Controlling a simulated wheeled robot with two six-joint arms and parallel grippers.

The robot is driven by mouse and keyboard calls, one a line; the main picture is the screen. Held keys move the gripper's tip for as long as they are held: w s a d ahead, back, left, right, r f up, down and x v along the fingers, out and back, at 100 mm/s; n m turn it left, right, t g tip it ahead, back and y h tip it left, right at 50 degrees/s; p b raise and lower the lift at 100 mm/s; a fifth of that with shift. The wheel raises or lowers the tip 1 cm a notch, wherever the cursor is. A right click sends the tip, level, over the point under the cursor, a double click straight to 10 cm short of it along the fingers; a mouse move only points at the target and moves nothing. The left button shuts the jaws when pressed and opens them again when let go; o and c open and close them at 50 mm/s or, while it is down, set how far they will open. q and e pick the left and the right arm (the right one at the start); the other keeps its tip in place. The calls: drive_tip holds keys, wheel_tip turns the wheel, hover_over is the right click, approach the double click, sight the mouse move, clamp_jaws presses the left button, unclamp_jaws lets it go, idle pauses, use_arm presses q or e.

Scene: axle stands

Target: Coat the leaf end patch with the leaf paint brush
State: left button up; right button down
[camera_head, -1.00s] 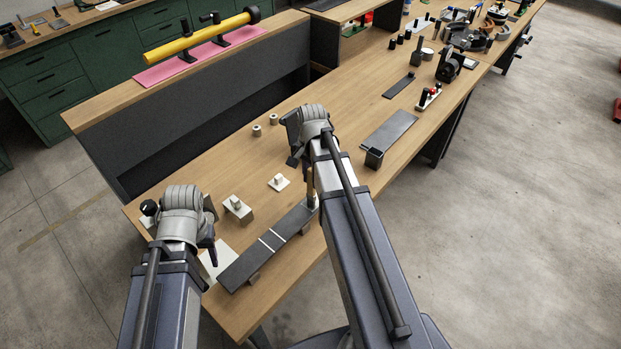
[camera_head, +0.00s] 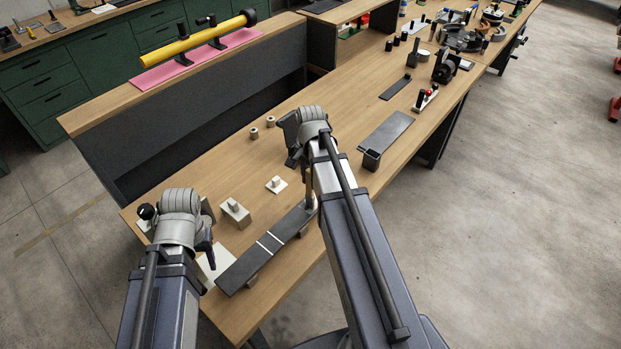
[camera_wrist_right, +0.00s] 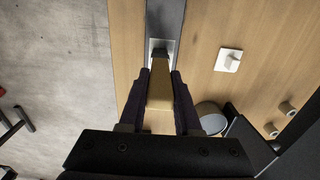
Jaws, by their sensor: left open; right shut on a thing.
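The leaf (camera_head: 268,243) is a long dark flat bar with two pale cross lines, raised on small blocks near the front edge of the bench. Its far right end, where the end patch would be, is partly hidden by my right arm. My right gripper (camera_wrist_right: 160,85) is shut on the tan handle of the leaf paint brush (camera_wrist_right: 160,95), above that end. In the head view the brush (camera_head: 311,186) points down at the leaf. A pale patch shows at its tip in the wrist view; contact is unclear. My left gripper (camera_head: 207,240) is open and empty by the leaf's near end.
A white plate with a peg (camera_head: 276,184) and a pale block (camera_head: 235,213) stand behind the leaf. Two small rings (camera_head: 262,127) lie farther back. A dark plate (camera_head: 388,135) lies to the right. Bare wood lies between them.

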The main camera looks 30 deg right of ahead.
drive_tip(key=shift+a, duration=0.1)
drive_tip(key=shift+s+a, duration=0.25)
drive_tip(key=shift+a, duration=0.3)
drive_tip(key=shift+s+a, duration=0.25)
drive_tip(key=shift+a, duration=0.25)
drive_tip(key=shift+w+d, duration=0.2)
drive_tip(key=shift+d, duration=0.3)
drive_tip(key=shift+w+d, duration=0.2)
drive_tip(key=shift+d, duration=0.25)
idle(0.6)
drive_tip(key=shift+d, duration=0.15)
drive_tip(key=shift+w+d, duration=0.2)
drive_tip(key=shift+d, duration=0.1)
idle(0.4)
